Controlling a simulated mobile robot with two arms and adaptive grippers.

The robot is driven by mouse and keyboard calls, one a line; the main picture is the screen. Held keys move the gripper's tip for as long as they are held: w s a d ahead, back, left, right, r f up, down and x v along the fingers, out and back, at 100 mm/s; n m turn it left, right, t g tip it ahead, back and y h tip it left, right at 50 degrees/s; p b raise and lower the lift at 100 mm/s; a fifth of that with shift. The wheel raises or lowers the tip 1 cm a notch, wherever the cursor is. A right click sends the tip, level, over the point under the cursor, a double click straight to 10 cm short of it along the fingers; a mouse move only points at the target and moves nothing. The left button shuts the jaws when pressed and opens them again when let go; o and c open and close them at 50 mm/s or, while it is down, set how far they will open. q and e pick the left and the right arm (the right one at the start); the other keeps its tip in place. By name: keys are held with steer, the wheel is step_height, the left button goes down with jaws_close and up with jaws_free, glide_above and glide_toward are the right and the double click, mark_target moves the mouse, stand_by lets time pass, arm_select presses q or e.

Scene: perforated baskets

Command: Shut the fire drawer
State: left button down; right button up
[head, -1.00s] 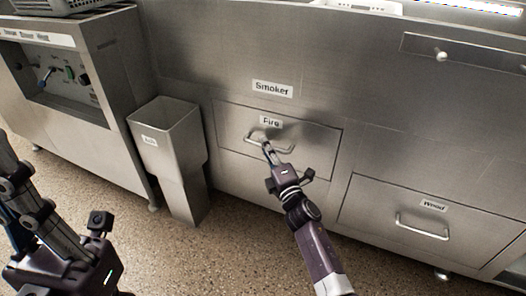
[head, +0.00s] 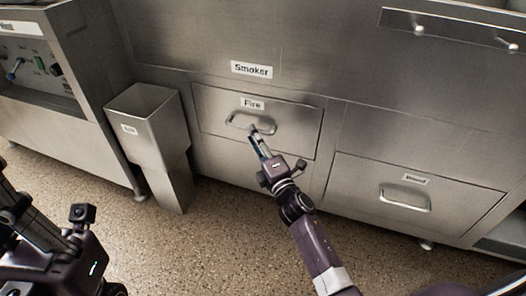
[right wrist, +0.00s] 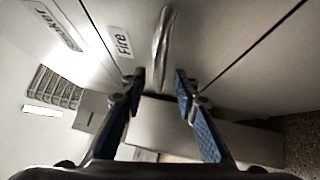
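The fire drawer (head: 290,126) is a steel front labelled "Fire", below the "Smoker" label. Its front looks flush with the panel around it, with only a thin seam showing. Its bar handle (head: 238,124) also shows in the right wrist view (right wrist: 161,48). My right gripper (head: 257,138) is at the lower edge of the handle.
A "Wood" drawer (head: 345,188) with a handle is at the lower right and looks closed. A tall steel bin (head: 150,130) stands left of the fire drawer. A control-panel unit (head: 70,130) is at the far left. The speckled floor (head: 225,240) in front is clear.

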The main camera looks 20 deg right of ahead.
steer(key=s+d+f, duration=0.1)
steer(key=s, duration=0.6)
steer(key=shift+s, duration=0.35)
